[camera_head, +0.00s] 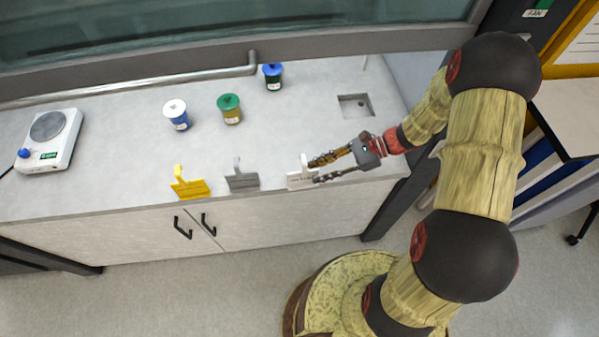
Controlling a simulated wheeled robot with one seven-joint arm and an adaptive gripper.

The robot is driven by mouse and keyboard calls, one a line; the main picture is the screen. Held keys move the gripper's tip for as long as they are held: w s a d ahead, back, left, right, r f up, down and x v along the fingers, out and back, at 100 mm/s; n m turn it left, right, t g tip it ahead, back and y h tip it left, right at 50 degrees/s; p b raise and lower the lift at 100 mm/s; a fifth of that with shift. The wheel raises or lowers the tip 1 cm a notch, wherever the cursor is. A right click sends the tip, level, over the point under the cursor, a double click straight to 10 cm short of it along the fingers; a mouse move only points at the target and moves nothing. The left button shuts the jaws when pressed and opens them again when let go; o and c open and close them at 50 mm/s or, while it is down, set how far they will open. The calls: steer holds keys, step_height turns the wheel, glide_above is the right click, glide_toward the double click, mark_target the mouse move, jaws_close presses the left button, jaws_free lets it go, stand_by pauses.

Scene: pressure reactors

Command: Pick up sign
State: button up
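Three small signs stand in a row near the front edge of the counter. The yellow sign (189,187) is at the left, the grey sign (242,180) in the middle and the white sign (298,180) at the right. My gripper (314,172) reaches in from the right, low over the counter. Its two fingers are spread apart, with the tips at the white sign's right side. The fingers overlap part of the white sign's view. I cannot tell whether they touch it.
A white-lidded jar (176,115), a green-lidded jar (230,109) and a blue-lidded jar (273,77) stand behind the signs. A hotplate (50,139) is at the far left. A small sink (355,106) lies behind my gripper. A pipe (150,81) runs along the back.

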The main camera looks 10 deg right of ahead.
mark_target(295, 185)
steer(key=shift+a+f, duration=0.35)
steer(key=shift+a, duration=0.05)
steer(key=shift+r+b+x, duration=0.2)
steer(key=shift+b+x, duration=0.35)
steer(key=shift+x, duration=1.2)
steer(key=shift+r+b+x, duration=0.2)
steer(key=shift+b+x, duration=0.35)
steer(key=shift+x, duration=1.25)
steer(key=shift+s+a, duration=0.1)
steer(key=shift+c, duration=1)
jaws_close()
